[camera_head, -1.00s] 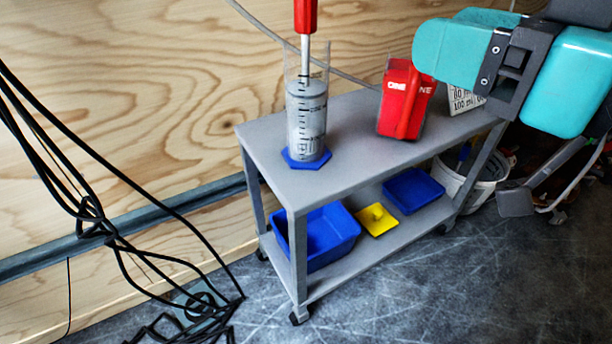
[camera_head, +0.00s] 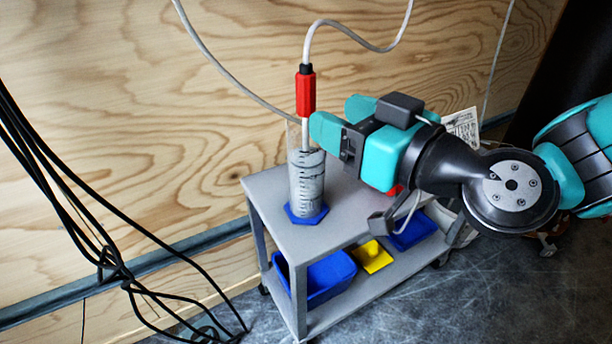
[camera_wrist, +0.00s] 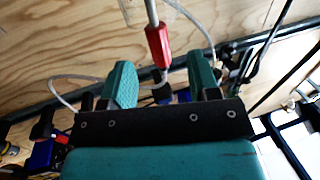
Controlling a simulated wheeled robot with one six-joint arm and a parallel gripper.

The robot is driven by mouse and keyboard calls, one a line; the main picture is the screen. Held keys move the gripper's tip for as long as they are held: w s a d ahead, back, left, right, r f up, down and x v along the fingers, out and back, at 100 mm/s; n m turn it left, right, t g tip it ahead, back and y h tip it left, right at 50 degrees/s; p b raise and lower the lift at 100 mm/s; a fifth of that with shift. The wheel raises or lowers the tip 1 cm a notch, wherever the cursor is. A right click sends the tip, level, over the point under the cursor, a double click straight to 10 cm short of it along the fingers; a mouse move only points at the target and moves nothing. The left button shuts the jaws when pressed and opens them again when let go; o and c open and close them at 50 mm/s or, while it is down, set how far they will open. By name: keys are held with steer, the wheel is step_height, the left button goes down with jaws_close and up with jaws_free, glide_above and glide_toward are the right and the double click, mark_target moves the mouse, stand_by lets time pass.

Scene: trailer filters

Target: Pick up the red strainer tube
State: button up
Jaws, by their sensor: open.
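The red strainer tube (camera_head: 305,92) stands upright, its white lower stem reaching down into a clear graduated cylinder (camera_head: 307,185) with a blue foot. A pale hose leaves its top. My gripper (camera_head: 338,118) is open and empty, its teal fingers pointing left toward the tube, just right of it and slightly below its red part. In the wrist view, the red part (camera_wrist: 158,45) shows beyond and between the two fingertips (camera_wrist: 161,65), with no contact visible. The tube's lower end inside the cylinder is hard to make out.
The cylinder stands on a grey cart (camera_head: 272,188), near its left end. A red box (camera_head: 394,191) on the cart is mostly hidden behind my gripper. Blue bins (camera_head: 325,278) and a yellow piece (camera_head: 372,256) sit on the lower shelf. Black cables (camera_head: 100,235) hang at left.

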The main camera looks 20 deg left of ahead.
mark_target(313, 101)
steer(key=shift+p+x, duration=0.6)
steer(key=shift+x, duration=2.85)
steer(key=shift+w+r, duration=0.15)
steer(key=shift+r, duration=0.05)
jaws_close()
